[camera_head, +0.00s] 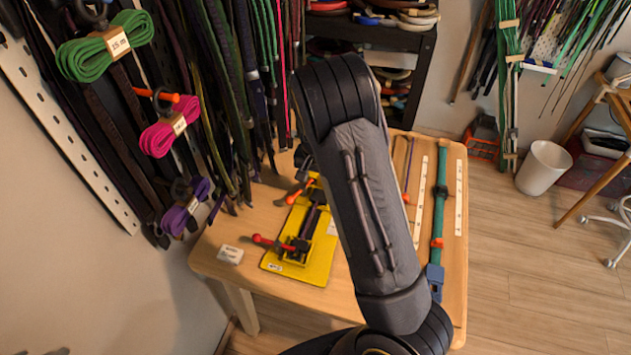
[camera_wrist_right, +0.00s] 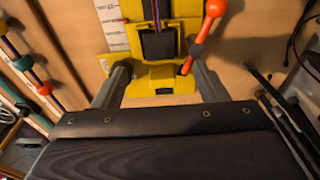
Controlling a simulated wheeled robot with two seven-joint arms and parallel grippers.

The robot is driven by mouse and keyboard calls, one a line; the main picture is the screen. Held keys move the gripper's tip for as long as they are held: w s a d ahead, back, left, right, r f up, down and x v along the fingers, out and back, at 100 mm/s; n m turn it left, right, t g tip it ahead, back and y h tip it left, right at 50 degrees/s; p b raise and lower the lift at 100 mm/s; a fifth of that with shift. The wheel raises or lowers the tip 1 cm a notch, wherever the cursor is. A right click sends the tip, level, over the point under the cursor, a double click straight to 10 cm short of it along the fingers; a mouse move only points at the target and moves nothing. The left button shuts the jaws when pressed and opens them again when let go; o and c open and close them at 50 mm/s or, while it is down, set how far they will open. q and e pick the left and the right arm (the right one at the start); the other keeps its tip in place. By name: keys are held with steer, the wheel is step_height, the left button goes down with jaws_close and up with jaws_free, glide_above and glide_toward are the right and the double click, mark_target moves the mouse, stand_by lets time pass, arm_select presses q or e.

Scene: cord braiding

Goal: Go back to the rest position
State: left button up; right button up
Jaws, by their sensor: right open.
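My right gripper (camera_wrist_right: 160,72) is open in the right wrist view. Its two grey fingers stand apart on either side of the lower part of a yellow clamp fixture (camera_wrist_right: 184,38); I cannot tell whether they touch it. Nothing is seen held between them. In the head view my right arm rises across the middle and hides part of the table; its gripper is not clearly seen there. The yellow fixture (camera_head: 318,267) lies on the wooden table (camera_head: 225,232), with a dark cord along it and red-orange handles (camera_head: 268,241). My left gripper is in neither view.
A green cord (camera_head: 440,205) runs along a holder with a blue end (camera_head: 435,277), between white strips at the table's right. A small white block (camera_head: 230,254) lies at the left. Cords and bundles hang on the left wall. A white bin (camera_head: 543,168) stands on the floor.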

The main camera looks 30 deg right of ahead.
steer(key=s+a+r+n+t+y, duration=0.1)
steer(key=s+a+r+n+y, duration=0.2)
steer(key=s+r, duration=0.45)
steer(key=s+a+r+n+t+y, duration=0.1)
steer(key=s+a+r+t+y, duration=0.1)
steer(key=s+a+r, duration=0.5)
steer(key=s+a+r+n, duration=0.2)
steer(key=s, duration=0.4)
steer(key=s+a+r+n+t, duration=0.1)
steer(key=s+n, duration=0.1)
steer(key=s, duration=0.5)
steer(key=shift+s+a+r, duration=0.15)
steer(key=shift+a+r, duration=0.2)
steer(key=shift+a, duration=0.05)
